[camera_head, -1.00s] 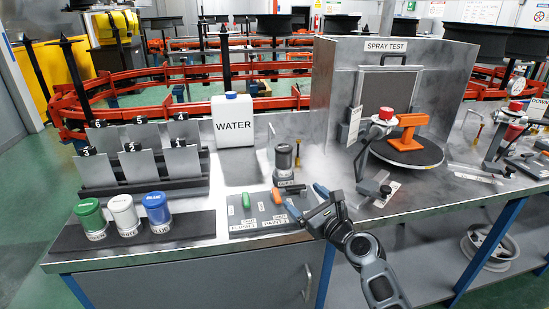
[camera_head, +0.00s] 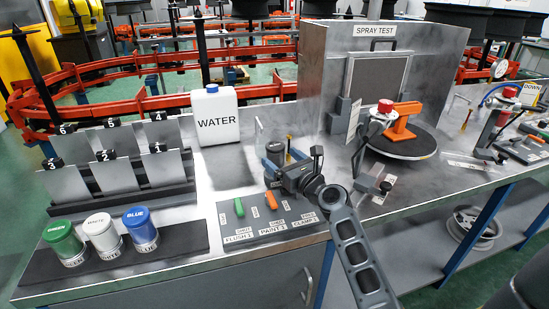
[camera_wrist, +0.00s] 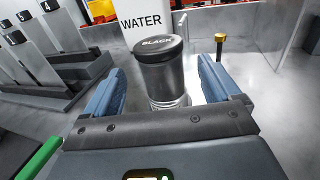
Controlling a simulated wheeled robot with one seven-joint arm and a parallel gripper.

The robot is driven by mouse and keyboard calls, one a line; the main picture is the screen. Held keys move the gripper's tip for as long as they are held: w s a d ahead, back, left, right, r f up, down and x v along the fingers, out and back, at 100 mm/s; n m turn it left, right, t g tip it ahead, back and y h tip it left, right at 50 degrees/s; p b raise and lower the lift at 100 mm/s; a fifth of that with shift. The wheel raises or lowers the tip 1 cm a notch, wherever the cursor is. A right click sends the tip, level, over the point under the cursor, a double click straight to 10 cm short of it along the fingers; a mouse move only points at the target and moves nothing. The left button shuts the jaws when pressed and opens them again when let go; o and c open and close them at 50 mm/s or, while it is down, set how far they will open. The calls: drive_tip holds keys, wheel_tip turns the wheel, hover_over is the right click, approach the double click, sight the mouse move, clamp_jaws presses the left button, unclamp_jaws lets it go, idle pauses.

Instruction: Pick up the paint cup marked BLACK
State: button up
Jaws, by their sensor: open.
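The paint cup marked BLACK (camera_wrist: 160,68) stands upright in the wrist view, with a dark lid and a grey body. My gripper (camera_head: 284,160) is open, and its two blue fingers flank the cup in the wrist view. A gap shows on each side, so neither finger touches the cup there. I cannot tell how far the cup reaches in between the fingers. In the head view my gripper is low over the bench behind the switch panel and mostly hides the cup.
The green cup (camera_head: 63,240), white cup (camera_head: 100,234) and blue cup (camera_head: 140,228) stand at the front left. The WATER jug (camera_head: 213,118) is behind my gripper. The switch panel (camera_head: 245,232) lies in front. A brass-topped post (camera_wrist: 220,48) stands right of the cup.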

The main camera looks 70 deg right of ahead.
drive_tip(key=shift+x, duration=2.35)
drive_tip(key=shift+c, duration=0.5)
drive_tip(key=c, duration=1.2)
